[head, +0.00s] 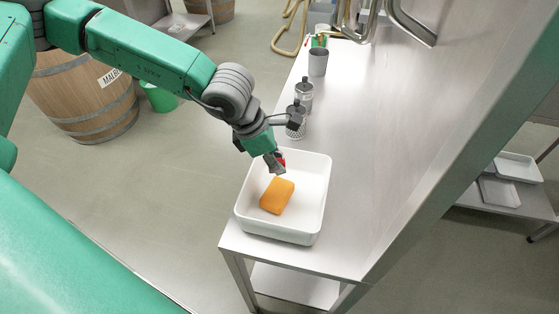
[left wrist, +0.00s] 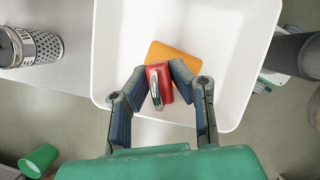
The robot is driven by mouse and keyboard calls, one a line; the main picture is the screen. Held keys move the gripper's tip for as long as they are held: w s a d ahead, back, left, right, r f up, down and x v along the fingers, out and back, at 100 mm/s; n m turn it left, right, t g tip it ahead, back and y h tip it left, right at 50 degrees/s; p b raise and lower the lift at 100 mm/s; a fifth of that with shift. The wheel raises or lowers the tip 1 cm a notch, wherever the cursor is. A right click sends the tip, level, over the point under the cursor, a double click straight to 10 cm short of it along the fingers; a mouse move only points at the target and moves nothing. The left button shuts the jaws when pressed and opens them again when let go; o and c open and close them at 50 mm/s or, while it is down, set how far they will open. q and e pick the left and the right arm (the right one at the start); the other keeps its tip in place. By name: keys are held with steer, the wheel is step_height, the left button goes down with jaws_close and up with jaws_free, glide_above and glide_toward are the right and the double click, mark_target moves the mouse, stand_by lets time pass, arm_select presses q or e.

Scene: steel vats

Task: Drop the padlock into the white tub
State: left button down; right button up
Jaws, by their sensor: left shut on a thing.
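The padlock (left wrist: 165,76) has a red body and a silver shackle. My left gripper (head: 275,164) is shut on it, with a finger on each side in the left wrist view (left wrist: 156,79). Only a little red of the padlock (head: 281,156) shows past the fingers in the head view. The white tub (head: 314,190) stands on the near end of the steel table. The gripper and padlock are over the tub's inside; the exact height is hard to tell. An orange block (head: 277,196), like a sponge, lies in the tub. My right gripper is not in view.
A perforated metal shaker (left wrist: 35,48) and a metal canister (head: 304,92) stand behind the tub on the table (head: 352,150). A grey cup (head: 318,63) is farther back. A barrel (head: 84,95) and a green bucket (head: 160,97) stand on the floor.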

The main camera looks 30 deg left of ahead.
arm_select(q)
steer(key=shift+a+r+n+t, duration=0.2)
steer(key=shift+a+n+t, duration=0.1)
steer(key=shift+n, duration=0.5)
steer(key=shift+d+r+n+y, duration=0.1)
steer(key=shift+n+y, duration=0.2)
steer(key=shift+n, duration=0.1)
steer(key=shift+d+r+n+t+p, duration=0.3)
steer(key=shift+d+n, duration=0.2)
steer(key=shift+n, duration=0.3)
steer(key=shift+s+d+r+n+y, duration=0.1)
steer(key=shift+d+r+n+y, duration=0.15)
steer(key=shift+d+n+y, duration=0.25)
steer(key=shift+a+f+n, duration=0.1)
steer(key=shift+a+n, duration=0.35)
steer(key=shift+n, duration=0.25)
steer(key=shift+a+f+b, duration=0.15)
steer(key=shift+f+b, duration=0.2)
steer(key=f+b, duration=0.4)
steer(key=shift+d+f, duration=0.25)
steer(key=shift+d, duration=0.1)
steer(key=shift+d+f+b, duration=0.1)
steer(key=shift+f+b, duration=0.15)
steer(key=shift+b, duration=0.2)
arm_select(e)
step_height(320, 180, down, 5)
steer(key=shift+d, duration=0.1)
arm_select(q)
steer(key=shift+a, duration=0.2)
